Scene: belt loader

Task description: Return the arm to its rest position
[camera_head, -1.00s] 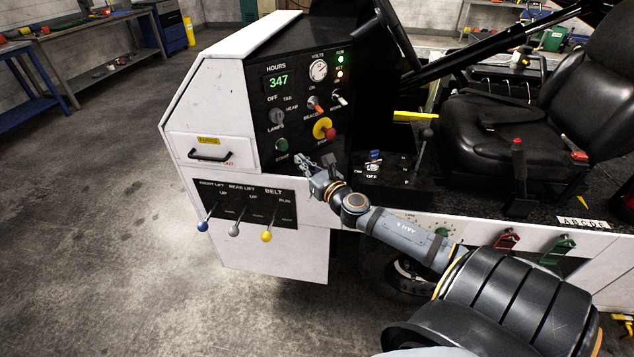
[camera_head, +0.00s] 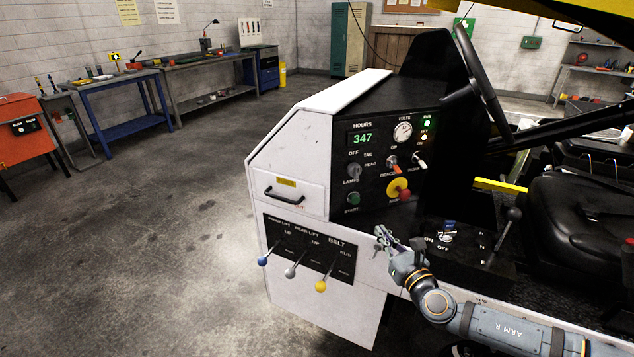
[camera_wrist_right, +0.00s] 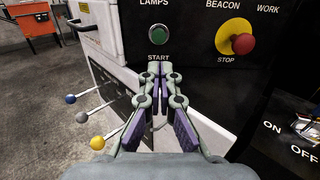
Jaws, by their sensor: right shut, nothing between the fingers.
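My right gripper (camera_head: 381,238) is shut and empty. In the head view it is in front of the white side of the belt loader, right of the belt lever with the yellow knob (camera_head: 320,286) and below the control panel (camera_head: 375,185). In the right wrist view its fingertips (camera_wrist_right: 158,72) are together, below the green start button (camera_wrist_right: 158,35). The red stop button on its yellow base (camera_wrist_right: 240,42) is to the upper right there. Whether the fingers touch the loader cannot be told. My left gripper is not in view.
The blue knob (camera_head: 262,261) and grey knob (camera_head: 290,272) stick out left of the yellow one. The on/off switch (camera_head: 446,237) and a black lever (camera_head: 513,214) are right of my gripper. Workbenches (camera_head: 120,90) line the far wall. The floor at left is clear.

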